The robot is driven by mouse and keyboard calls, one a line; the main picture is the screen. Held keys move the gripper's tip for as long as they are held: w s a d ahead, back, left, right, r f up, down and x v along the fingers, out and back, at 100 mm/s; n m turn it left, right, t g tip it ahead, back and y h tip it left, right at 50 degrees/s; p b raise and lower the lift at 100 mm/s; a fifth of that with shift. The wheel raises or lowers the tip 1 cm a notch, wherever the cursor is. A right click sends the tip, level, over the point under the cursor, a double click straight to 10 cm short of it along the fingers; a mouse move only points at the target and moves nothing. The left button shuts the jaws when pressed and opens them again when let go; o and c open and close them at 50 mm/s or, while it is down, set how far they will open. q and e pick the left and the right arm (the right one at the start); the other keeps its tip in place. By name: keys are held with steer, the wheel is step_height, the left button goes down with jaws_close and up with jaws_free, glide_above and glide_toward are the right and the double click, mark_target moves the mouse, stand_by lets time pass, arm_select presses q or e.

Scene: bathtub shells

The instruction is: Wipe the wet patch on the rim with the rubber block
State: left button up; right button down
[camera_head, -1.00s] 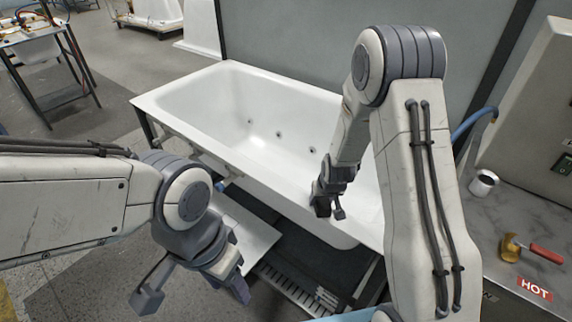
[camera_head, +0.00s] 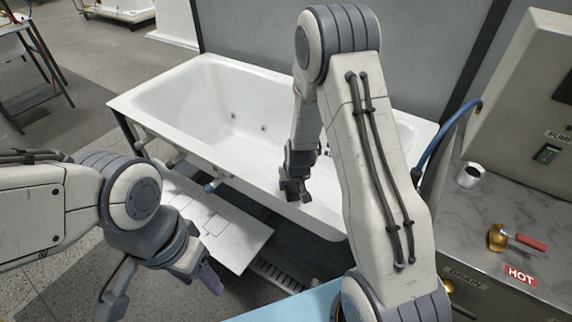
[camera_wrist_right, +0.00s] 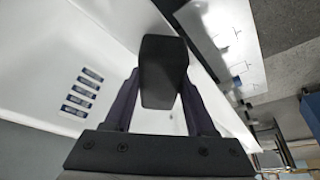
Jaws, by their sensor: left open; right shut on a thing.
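The white bathtub (camera_head: 215,115) stands in the middle of the head view, its near rim facing me. My right gripper (camera_head: 296,192) is over the near rim towards the tub's right end. In the right wrist view it is shut on the black rubber block (camera_wrist_right: 163,72), which sits between its two fingers above white tub surface. I cannot tell whether the block touches the rim. I cannot make out the wet patch in either view. My left gripper (camera_head: 160,292) is open and empty, in front of the tub at lower left. My right arm hides part of the tub's right end.
A white panel (camera_head: 215,232) lies below the tub's near side.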

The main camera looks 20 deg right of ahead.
steer(key=shift+r+p, duration=0.35)
steer(key=shift+r, duration=0.55)
steer(key=shift+r+p, duration=0.25)
steer(key=shift+p, duration=0.1)
step_height(320, 180, up, 4)
steer(key=p, duration=0.3)
steer(key=shift+r+p, duration=0.1)
steer(key=shift+p, duration=0.25)
arm_select(q)
step_height(320, 180, up, 6)
steer(key=shift+a+f, duration=0.1)
steer(key=shift+f, duration=0.05)
steer(key=shift+s, duration=0.1)
